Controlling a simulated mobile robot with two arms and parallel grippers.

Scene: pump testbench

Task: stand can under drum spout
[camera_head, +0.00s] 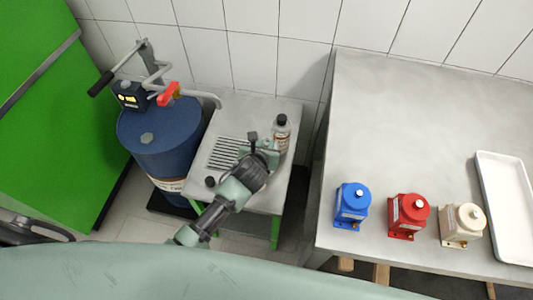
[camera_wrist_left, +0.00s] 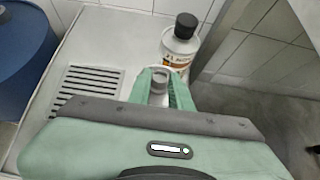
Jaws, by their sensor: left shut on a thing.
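The blue drum (camera_head: 160,140) stands at the left in the head view. Its curved spout (camera_head: 208,98) reaches right, over the edge of a small metal stand (camera_head: 265,107) with a slotted grille (camera_head: 225,152). My left gripper (camera_head: 264,150) is over the right part of this stand, right of the spout and grille. In the left wrist view its fingers (camera_wrist_left: 160,88) are shut on a small pale can (camera_wrist_left: 157,82) with a round grey top. The fingers and gripper body hide most of the can, and I cannot tell whether it touches the stand. My right gripper is not in view.
A bottle with a black cap (camera_head: 281,133) stands close behind my left gripper. A red-handled valve (camera_head: 168,95) sits on the drum's pump. A grey bench (camera_head: 400,120) at the right carries blue, red and cream units and a white tray (camera_head: 505,205).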

